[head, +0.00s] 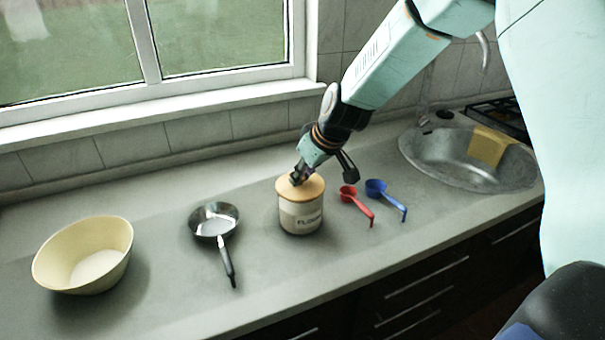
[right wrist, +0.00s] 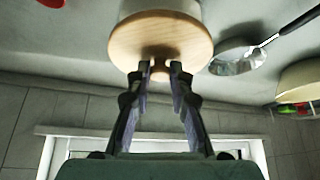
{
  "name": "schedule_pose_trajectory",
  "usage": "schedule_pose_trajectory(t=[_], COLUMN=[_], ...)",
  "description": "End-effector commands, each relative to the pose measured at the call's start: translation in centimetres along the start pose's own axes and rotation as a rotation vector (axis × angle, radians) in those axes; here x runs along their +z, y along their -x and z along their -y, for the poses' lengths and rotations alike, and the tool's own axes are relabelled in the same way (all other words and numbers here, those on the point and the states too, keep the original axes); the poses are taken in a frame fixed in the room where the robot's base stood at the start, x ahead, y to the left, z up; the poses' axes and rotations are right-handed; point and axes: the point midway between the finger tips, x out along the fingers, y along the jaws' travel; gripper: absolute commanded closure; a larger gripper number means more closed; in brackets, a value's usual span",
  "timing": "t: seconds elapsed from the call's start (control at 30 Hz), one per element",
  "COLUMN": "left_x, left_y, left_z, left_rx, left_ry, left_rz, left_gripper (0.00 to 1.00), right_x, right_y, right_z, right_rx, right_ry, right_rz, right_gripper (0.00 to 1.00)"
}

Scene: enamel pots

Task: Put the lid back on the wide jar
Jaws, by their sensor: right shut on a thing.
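The wide jar (head: 301,217) is a cream crock with dark lettering, standing upright on the counter. Its round wooden lid (head: 313,188) is at the jar's mouth, about level and centred over it. I cannot tell whether it rests on the rim or hangs just above. My right gripper (head: 297,177) comes down from above and is shut on the lid's knob. In the right wrist view both fingertips (right wrist: 160,72) close around the knob under the lid disc (right wrist: 160,35), with the pale jar (right wrist: 185,5) behind it. My left gripper is out of view.
A yellow bowl (head: 84,256) and a black-handled pan (head: 214,221) stand left of the jar. A red scoop (head: 349,193) and a blue scoop (head: 377,188) lie close on its right. A sink (head: 440,165) with a yellow cloth (head: 489,147) is farther right. The counter's front edge is near.

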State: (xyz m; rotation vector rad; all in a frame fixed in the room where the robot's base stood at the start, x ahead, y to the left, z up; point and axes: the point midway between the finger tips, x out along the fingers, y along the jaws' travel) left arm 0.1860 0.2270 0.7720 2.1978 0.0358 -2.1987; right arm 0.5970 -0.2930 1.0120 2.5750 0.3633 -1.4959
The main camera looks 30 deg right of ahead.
Motion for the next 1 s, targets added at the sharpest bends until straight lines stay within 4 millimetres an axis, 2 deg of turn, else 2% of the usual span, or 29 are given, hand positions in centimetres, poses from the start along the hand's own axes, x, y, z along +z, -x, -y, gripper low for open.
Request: schedule_pose_trajectory(t=[0.03, 0.07, 0.37, 0.57, 0.83, 1.0], left_x=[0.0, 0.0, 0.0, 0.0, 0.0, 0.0], left_y=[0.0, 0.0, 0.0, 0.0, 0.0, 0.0], left_z=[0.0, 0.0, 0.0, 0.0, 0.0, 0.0], left_rx=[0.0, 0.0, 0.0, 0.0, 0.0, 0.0], left_ry=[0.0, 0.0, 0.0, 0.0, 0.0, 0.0], left_rz=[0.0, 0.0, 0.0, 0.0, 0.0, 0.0], left_gripper=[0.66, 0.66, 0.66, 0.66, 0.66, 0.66], right_x=[-0.02, -0.02, -0.01, -0.01, 0.01, 0.01], right_y=[0.01, 0.01, 0.01, 0.0, -0.01, -0.01], right_z=[0.0, 0.0, 0.0, 0.0, 0.0, 0.0], right_rx=[0.0, 0.0, 0.0, 0.0, 0.0, 0.0], right_ry=[0.0, 0.0, 0.0, 0.0, 0.0, 0.0], right_rz=[0.0, 0.0, 0.0, 0.0, 0.0, 0.0], right_gripper=[1.0, 0.79, 0.53, 0.53, 0.32, 0.3])
